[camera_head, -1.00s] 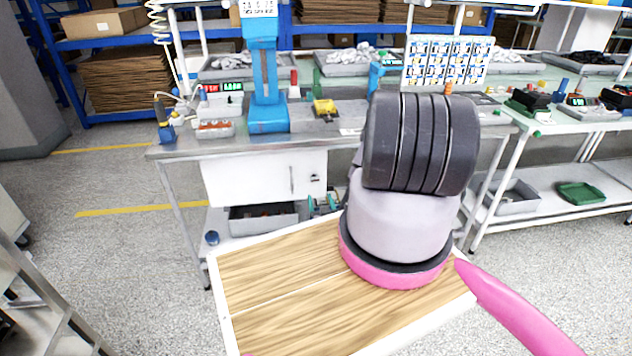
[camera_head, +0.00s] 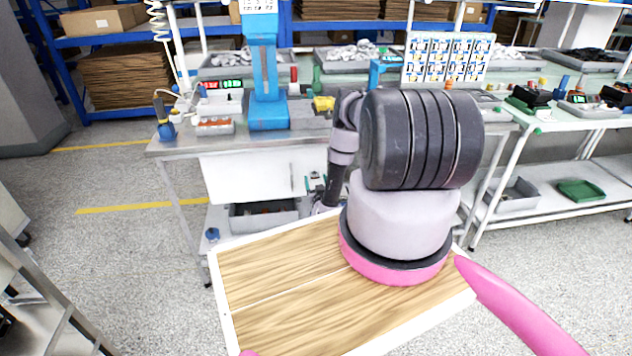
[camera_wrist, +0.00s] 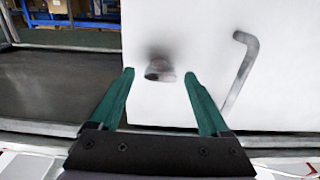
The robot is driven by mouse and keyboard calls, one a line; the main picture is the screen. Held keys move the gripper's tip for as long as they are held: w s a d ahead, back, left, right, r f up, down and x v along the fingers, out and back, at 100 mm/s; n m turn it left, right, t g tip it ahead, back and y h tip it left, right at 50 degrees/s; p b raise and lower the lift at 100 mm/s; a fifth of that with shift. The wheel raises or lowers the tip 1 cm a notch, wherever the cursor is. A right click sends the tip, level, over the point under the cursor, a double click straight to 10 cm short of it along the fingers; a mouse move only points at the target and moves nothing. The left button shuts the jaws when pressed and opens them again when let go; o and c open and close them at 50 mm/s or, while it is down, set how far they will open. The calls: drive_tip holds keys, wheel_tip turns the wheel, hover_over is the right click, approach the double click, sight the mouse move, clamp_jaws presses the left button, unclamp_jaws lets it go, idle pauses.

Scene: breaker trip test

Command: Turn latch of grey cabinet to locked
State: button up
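The grey cabinet (camera_head: 250,178) is a pale, almost white box under the workbench. In the wrist view its door (camera_wrist: 205,35) fills the middle and right. The latch (camera_wrist: 158,70) is a small dark knob on that door with a shadow around it; its turn position is hard to tell. A bent grey bar handle (camera_wrist: 240,72) stands to its right. My gripper (camera_wrist: 159,74) is open, its two green fingers on either side of the latch in the picture, with gaps; contact is not visible. In the head view my gripper (camera_head: 316,184) is small at the cabinet's right side and covers the latch.
The workbench top (camera_head: 200,147) above carries a blue press (camera_head: 267,85) and small devices. A grey bin (camera_head: 265,217) stands on the lower shelf below the cabinet. A second bench (camera_head: 560,125) stands at the right.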

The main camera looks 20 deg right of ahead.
clamp_jaws()
drive_tip(key=shift+n, duration=0.3)
drive_tip(key=n, duration=1.7)
drive_tip(key=shift+n, duration=0.3)
idle(0.3)
drive_tip(key=shift+o, duration=0.3)
unclamp_jaws()
